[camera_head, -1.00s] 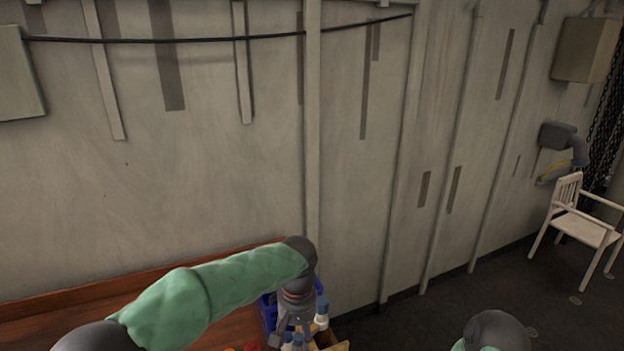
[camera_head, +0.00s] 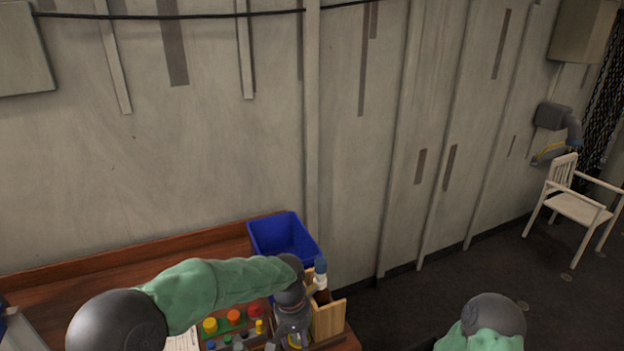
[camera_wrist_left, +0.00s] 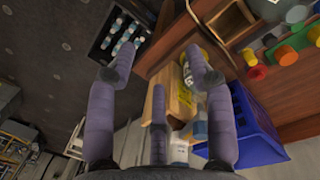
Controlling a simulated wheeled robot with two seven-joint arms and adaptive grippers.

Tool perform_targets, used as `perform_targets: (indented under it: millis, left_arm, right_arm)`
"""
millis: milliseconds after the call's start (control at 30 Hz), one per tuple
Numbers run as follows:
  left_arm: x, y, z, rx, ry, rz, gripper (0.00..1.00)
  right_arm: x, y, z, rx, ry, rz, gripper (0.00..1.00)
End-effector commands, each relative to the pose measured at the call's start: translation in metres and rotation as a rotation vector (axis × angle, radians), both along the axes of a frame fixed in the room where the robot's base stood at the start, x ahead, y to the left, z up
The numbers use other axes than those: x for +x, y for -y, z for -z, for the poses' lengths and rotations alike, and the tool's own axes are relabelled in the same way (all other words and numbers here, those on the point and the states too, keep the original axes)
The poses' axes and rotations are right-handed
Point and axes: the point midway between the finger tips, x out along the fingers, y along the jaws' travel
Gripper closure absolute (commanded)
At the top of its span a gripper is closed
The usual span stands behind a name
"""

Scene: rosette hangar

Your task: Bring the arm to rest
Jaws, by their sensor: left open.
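My left arm reaches in from the left in its green sleeve, above the wooden bench (camera_head: 100,270). My left gripper (camera_head: 292,336) points down beside the wooden box, partly cut off by the bottom edge of the head view. In the left wrist view the gripper (camera_wrist_left: 160,75) has its three purple-grey fingers spread, with nothing held between them. The wooden box (camera_head: 328,318) with bottles (camera_head: 320,277) in it shows behind the fingers there. Only the upper part of my right arm shows at bottom right; its gripper is out of view.
A blue bin (camera_head: 283,240) stands at the bench's back right, by the wall. Coloured knobs or caps (camera_head: 232,317) sit left of my gripper. A dark crate of bottles (camera_wrist_left: 122,38) shows in the wrist view. A white chair (camera_head: 575,205) stands on open floor at right.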

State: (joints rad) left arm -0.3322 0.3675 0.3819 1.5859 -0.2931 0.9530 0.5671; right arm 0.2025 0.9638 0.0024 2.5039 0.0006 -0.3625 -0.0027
Motion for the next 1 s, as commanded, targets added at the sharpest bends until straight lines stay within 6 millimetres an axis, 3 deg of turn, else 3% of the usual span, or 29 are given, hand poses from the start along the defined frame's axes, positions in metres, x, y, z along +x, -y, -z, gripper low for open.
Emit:
perform_targets:
  millis: [33, 167, 267, 400, 600, 800, 1000]
  left_arm:
    - [-0.004, -0.002, 0.024, -0.013, -0.013, 0.004, 0.48]
    - [-0.014, -0.007, 0.081, -0.065, -0.03, 0.009, 0.48]
    - [-0.031, -0.012, 0.141, -0.12, -0.04, 0.004, 0.48]
    - [-0.067, -0.023, 0.226, -0.198, -0.041, -0.024, 0.48]
    - [-0.134, -0.042, 0.322, -0.263, -0.016, -0.094, 0.48]
    - [-0.187, -0.058, 0.368, -0.268, 0.018, -0.152, 0.48]
    - [-0.205, -0.064, 0.378, -0.258, 0.036, -0.17, 0.48]
  right_arm:
    - [0.0, 0.0, 0.006, 0.0, 0.0, 0.0, 0.32]
    - [0.001, 0.0, 0.018, 0.0, 0.001, 0.0, 0.32]
    - [0.001, 0.0, 0.031, 0.0, 0.001, 0.0, 0.32]
    - [0.001, 0.0, 0.051, 0.0, 0.001, 0.0, 0.32]
    - [0.001, 0.0, 0.078, 0.0, 0.0, 0.0, 0.32]
    - [0.001, 0.0, 0.095, 0.0, 0.0, 0.0, 0.32]
    - [0.001, 0.0, 0.099, 0.0, 0.001, 0.0, 0.32]
